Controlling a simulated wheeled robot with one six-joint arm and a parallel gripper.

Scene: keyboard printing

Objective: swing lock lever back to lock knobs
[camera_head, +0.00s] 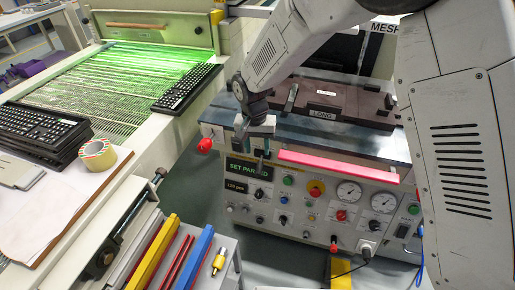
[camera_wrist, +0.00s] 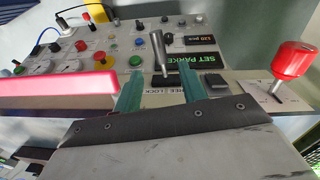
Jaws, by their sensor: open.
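The lock lever (camera_wrist: 159,52) is a tapered grey metal stick on a dark slotted plate marked FREE and LOCK (camera_wrist: 165,83). It shows in the wrist view in line with the gap between my fingers. My gripper (camera_wrist: 159,72) is open, with one teal finger on each side of the lever's lower part; I cannot tell if either touches it. In the head view my gripper (camera_head: 255,143) is over the front left of the control panel, above the green SET display (camera_head: 249,168). Several knobs (camera_head: 341,215) sit on the panel; the arm partly hides the lever's base there.
A pink-red bar (camera_head: 337,166) runs along the panel's top edge. Two gauges (camera_head: 348,192) are farther right. A green-lit printing bed (camera_head: 90,80) is at left.

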